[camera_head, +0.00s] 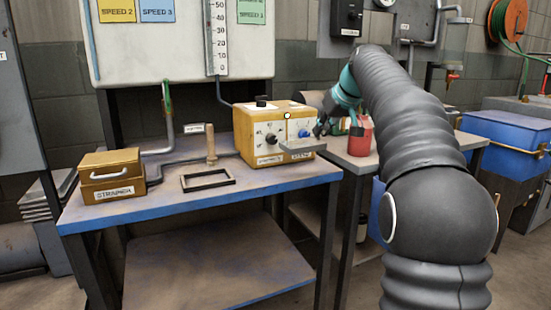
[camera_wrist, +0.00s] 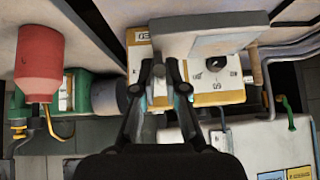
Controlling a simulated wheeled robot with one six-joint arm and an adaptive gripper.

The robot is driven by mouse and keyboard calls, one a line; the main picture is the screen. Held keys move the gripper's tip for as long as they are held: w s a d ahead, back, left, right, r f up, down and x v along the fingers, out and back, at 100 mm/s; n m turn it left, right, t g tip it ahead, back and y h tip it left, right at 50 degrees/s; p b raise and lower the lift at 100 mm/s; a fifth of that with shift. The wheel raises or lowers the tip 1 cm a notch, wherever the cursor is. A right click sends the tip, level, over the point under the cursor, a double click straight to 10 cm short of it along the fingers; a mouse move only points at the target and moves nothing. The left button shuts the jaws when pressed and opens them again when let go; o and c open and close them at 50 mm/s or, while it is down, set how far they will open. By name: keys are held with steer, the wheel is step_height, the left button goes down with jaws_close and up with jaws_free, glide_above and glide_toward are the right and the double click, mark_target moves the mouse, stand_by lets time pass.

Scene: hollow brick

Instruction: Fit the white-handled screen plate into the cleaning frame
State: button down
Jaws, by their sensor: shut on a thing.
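My gripper (camera_head: 322,128) is at the right end of the blue-edged table, in front of the yellow control box. It is shut on a flat grey plate (camera_head: 298,148), apparently the screen plate, held above the table. In the wrist view my gripper (camera_wrist: 164,72) has its fingertips at the near edge of the plate (camera_wrist: 222,32). The white handle cannot be made out, likely hidden between the fingers. The cleaning frame (camera_head: 208,188), a dark rectangular frame, lies flat and empty on the table, left of and apart from the plate.
The yellow control box (camera_head: 262,120) with knobs stands behind the plate. A wooden post (camera_head: 211,146) rises behind the frame. A yellow strainer box (camera_head: 112,182) sits at the table's left. A red container (camera_head: 360,138) stands to the right. The table front (camera_head: 265,178) is clear.

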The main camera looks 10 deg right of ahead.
mark_target(305, 142)
steer(key=w+a+f, duration=0.1)
steer(key=a, duration=0.1)
steer(key=w+a+f, duration=0.1)
steer(key=a+f, duration=0.1)
steer(key=w+a+f, duration=0.1)
steer(key=w+a, duration=0.1)
steer(key=shift+f, duration=0.25)
step_height(305, 142, down, 4)
steer(key=shift+f+b, duration=0.1)
steer(key=shift+b, duration=0.55)
steer(key=c, duration=1.2)
jaws_free()
steer(key=v, duration=1.1)
steer(key=shift+r+p, duration=0.2)
steer(key=shift+p, duration=0.15)
steer(key=shift+s+r, duration=0.3)
